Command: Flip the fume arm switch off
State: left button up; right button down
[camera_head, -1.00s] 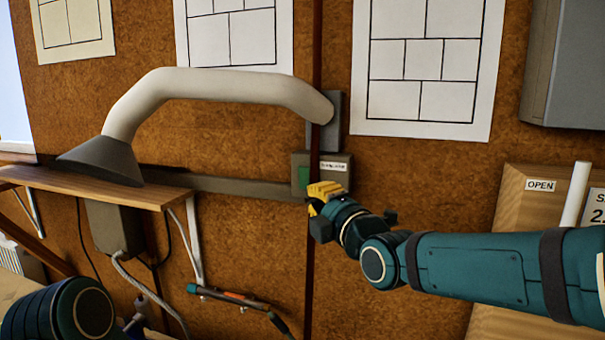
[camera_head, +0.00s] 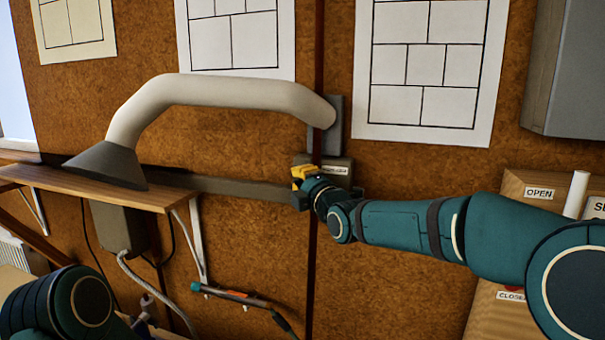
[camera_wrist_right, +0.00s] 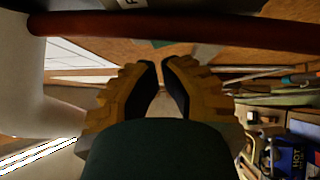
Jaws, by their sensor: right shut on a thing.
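The fume arm (camera_head: 210,90) is a thick white tube with a dark cone hood (camera_head: 105,163), fixed to the brown wall. Its grey switch box (camera_head: 343,178) with a white label sits below the tube's wall mount. My right gripper (camera_head: 300,175) has its yellow fingers at the left part of this box, covering the green fume arm switch in the head view. In the right wrist view the fingers (camera_wrist_right: 163,68) are close together, with a bit of green (camera_wrist_right: 152,43) just past the tips. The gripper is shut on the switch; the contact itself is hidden. My left gripper is out of view.
A wooden shelf (camera_head: 90,186) on white brackets stands left of the box. A soldering iron (camera_head: 235,296) hangs below. A grey cabinet (camera_head: 565,75) and a wooden board (camera_head: 520,195) labelled OPEN are at the right. Paper patterns (camera_head: 425,80) hang above.

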jog(key=shift+w+d, duration=0.1)
jog(key=shift+w, duration=0.3)
